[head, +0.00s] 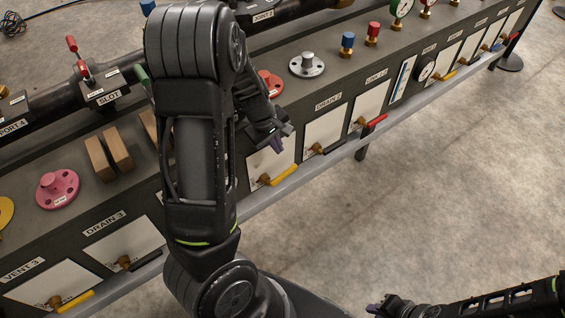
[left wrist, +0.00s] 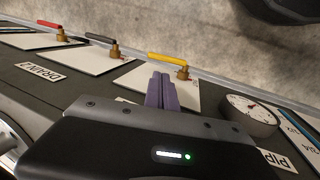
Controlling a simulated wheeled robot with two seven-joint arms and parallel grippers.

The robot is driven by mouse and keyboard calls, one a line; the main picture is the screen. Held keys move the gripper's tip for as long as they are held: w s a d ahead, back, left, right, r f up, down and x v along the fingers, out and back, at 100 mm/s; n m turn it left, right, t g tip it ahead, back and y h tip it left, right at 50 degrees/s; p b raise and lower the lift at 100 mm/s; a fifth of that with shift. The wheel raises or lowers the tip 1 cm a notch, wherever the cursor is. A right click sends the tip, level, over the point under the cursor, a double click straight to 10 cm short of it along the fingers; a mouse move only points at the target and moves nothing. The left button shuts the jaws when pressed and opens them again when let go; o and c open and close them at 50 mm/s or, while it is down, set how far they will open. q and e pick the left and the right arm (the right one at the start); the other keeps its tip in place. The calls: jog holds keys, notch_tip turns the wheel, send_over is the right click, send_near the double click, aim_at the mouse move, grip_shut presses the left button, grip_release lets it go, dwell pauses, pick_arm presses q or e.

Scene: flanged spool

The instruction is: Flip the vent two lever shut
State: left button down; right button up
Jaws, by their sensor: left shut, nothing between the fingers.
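The lever points right along the front edge. My left gripper (head: 278,142) is shut and empty, above the white plate just behind this lever. In the left wrist view the yellow lever (left wrist: 168,58) lies just beyond the purple fingertips (left wrist: 161,90); I cannot tell if they touch. My right gripper (head: 376,307) is at the bottom, away from the panel.
A black lever (head: 328,148) and a red lever (head: 374,122) stand to the right along the same edge. The VENT 3 yellow lever (head: 75,301) is at lower left. A pressure gauge (left wrist: 252,108) shows near the left gripper. The floor in front is clear.

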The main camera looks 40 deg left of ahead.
aim_at(291, 169)
pick_arm(q)
jog(key=b+x, duration=0.5)
jog(key=x, duration=0.8)
jog(key=shift+f, duration=0.15)
jog(key=shift+w+f, duration=0.1)
jog(key=shift+f, duration=0.3)
jog(key=shift+w+d+f+b, duration=0.1)
jog(key=shift+w+f+b, duration=0.3)
jog(key=shift+f, duration=0.15)
jog(key=shift+w+d+f+b, duration=0.1)
jog(key=shift+w+f+b, duration=0.25)
jog(key=shift+f, duration=0.25)
jog(key=shift+r, duration=0.1)
